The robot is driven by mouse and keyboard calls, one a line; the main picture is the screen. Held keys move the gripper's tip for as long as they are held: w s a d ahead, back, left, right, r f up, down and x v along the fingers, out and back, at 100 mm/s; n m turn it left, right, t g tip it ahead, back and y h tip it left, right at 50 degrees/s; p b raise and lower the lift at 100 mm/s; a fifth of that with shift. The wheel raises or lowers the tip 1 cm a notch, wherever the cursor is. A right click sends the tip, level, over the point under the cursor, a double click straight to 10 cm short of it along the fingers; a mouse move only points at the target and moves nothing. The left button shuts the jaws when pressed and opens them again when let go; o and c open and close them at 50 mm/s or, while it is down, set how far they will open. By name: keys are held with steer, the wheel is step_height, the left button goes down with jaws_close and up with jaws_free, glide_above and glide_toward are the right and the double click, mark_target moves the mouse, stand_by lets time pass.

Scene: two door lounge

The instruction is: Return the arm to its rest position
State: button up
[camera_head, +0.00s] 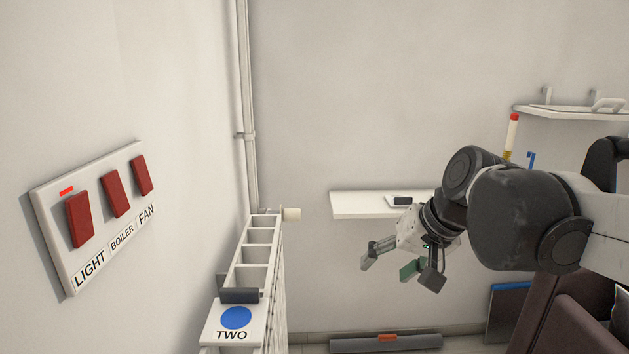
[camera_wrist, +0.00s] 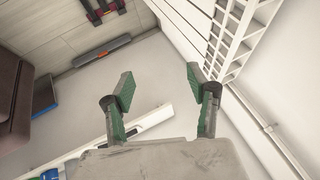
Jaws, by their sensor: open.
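My gripper (camera_head: 390,262) hangs at the end of my bent arm, right of centre in the head view. Its fingers are apart, and nothing is between them. It points down and to the left, in front of the back wall near a small white shelf (camera_head: 358,205). My arm comes in from the right edge of the head view and hides part of the wall and shelf.
A switch panel (camera_head: 75,286) marked LIGHT, BOILER and FAN is on the left wall. A white radiator (camera_head: 262,222) stands beside it, near a blue-dotted plate (camera_head: 208,317) marked TWO. A dark red seat (camera_head: 548,312) is lower right. A grey bar (camera_head: 360,345) lies low by the back wall.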

steer(key=s+d+f+t+h, duration=0.1)
steer(key=s+d+f+h, duration=0.1)
steer(key=s, duration=0.5)
steer(key=s+d+f+h+p, duration=0.1)
steer(key=s+d+f+h, duration=0.1)
steer(key=s+d+f, duration=0.2)
steer(key=shift+s+d+f+n+t, duration=0.4)
steer(key=shift+s+f, duration=0.2)
steer(key=shift+s, duration=0.95)
